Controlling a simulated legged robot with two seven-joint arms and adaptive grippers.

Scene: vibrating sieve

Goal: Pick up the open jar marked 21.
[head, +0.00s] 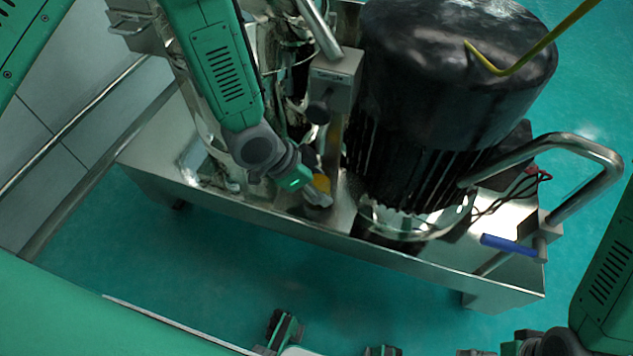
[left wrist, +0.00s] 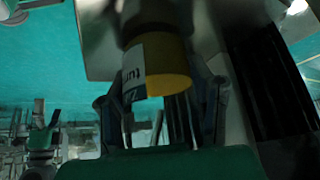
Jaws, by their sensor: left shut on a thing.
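A yellow jar (left wrist: 168,68) with a white label shows in the left wrist view, set between the fingers of my left gripper (left wrist: 162,108). Only part of the label's dark print shows, and I cannot read a number. In the head view my left gripper (head: 315,193) reaches down beside the metal machine and is shut on the jar, of which a small yellow patch (head: 322,183) shows. I cannot tell whether the jar touches a surface below.
A large black ribbed motor (head: 450,90) stands just right of my left gripper. The steel base (head: 400,262) runs under both. A bent metal handle (head: 590,150) and a blue lever (head: 508,244) stick out at the right. The teal floor (head: 180,260) in front looks clear.

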